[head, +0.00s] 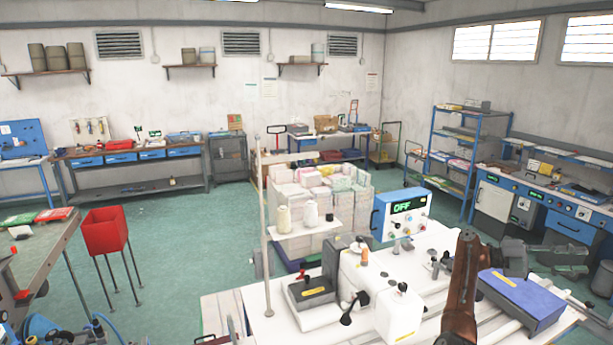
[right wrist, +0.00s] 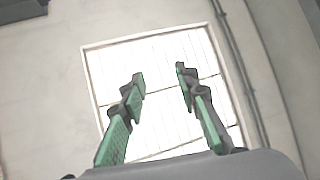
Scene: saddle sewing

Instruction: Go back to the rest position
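In the right wrist view my right gripper (right wrist: 160,80) is open. Its two green-padded fingers stand apart with nothing between them. They point towards a bright paned window, away from any object. My left gripper is not in view. A brown leather piece (head: 463,290) stands upright at the front of the white work table, beside a blue box (head: 522,298). The white sewing machine (head: 398,313) stands to its left.
A control box (head: 401,214) reading OFF stands behind the sewing machine. Thread cones (head: 311,214) stand on a small shelf near a thin upright pole (head: 265,240). A red bin (head: 105,231) on legs is at the left. Green floor between it and the table is open.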

